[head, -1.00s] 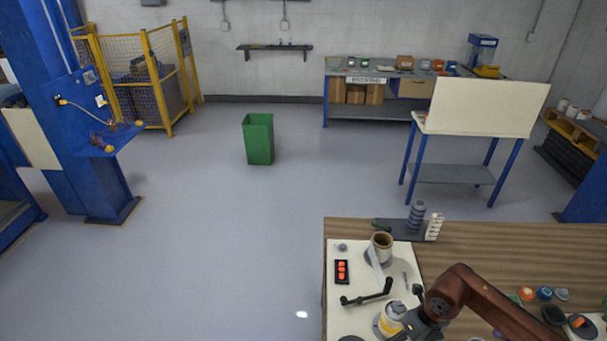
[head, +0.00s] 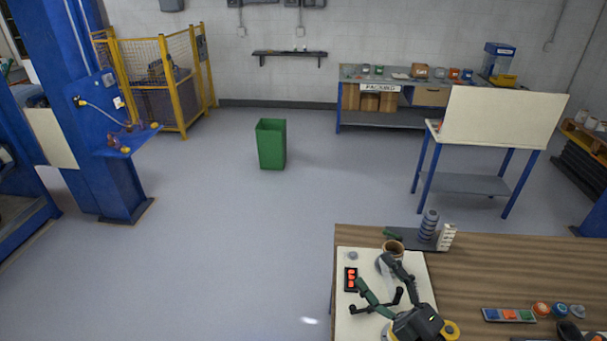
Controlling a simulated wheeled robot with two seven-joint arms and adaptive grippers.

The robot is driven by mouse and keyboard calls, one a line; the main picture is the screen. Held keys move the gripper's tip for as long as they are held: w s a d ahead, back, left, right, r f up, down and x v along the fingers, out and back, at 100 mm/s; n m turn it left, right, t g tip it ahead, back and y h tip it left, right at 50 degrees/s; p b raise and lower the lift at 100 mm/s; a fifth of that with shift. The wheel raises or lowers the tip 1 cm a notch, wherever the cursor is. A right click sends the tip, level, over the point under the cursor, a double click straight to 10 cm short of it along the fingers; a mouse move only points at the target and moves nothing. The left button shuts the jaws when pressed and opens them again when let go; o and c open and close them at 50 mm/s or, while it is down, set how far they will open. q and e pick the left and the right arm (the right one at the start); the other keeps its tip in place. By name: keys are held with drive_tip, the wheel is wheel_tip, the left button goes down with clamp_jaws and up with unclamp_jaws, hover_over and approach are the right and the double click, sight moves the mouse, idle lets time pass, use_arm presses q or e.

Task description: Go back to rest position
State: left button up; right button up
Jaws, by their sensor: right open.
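My right gripper (head: 372,271) is open and empty. Its two dark fingers point up and left in the picture, over the pale board (head: 347,329) on the wooden table. It covers part of a black crank handle (head: 353,309) and part of the brown roll (head: 393,248). Yellow parts show at both sides of the gripper body, and I cannot tell whether they touch it. My left gripper is not in view.
A red-and-black block (head: 351,279) lies on the board. Grey-blue stacked discs (head: 430,225) and a white stack (head: 446,237) stand behind it. A colored tray (head: 508,315) and small round pieces lie right. A green bin (head: 271,144) stands on open floor.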

drive_tip(key=w+d+f+m+t+h, duration=0.1)
drive_tip(key=d+f+m+h, duration=0.4)
drive_tip(key=d+m+h, duration=0.25)
drive_tip(key=w+d+f+m+h, duration=0.1)
drive_tip(key=d+f+m+h, duration=0.45)
drive_tip(key=d, duration=0.25)
drive_tip(key=s+d+f+m+g+h, duration=0.2)
drive_tip(key=s+d+f+m+g, duration=0.15)
drive_tip(key=f, duration=0.35)
drive_tip(key=s+d+f+m+g+h, duration=0.1)
drive_tip(key=s+d+f+m+g, duration=0.25)
drive_tip(key=f, duration=0.45)
drive_tip(key=s+a+f+m+g+y, duration=0.15)
drive_tip(key=s+f+g, duration=0.25)
drive_tip(key=s+f, duration=0.45)
drive_tip(key=s+a+f+m+g+y, duration=0.1)
drive_tip(key=s+a+f+g, duration=0.4)
drive_tip(key=s, duration=0.6)
wheel_tip(320, 180, down, 33)
drive_tip(key=s+d+n+b, duration=0.1)
drive_tip(key=b, duration=0.2)
drive_tip(key=s+f+g+b, duration=0.1)
drive_tip(key=s+f+b, duration=0.1)
drive_tip(key=s+f, duration=1.8)
drive_tip(key=shift+f+n+y, duration=0.35)
drive_tip(key=shift+f, duration=0.15)
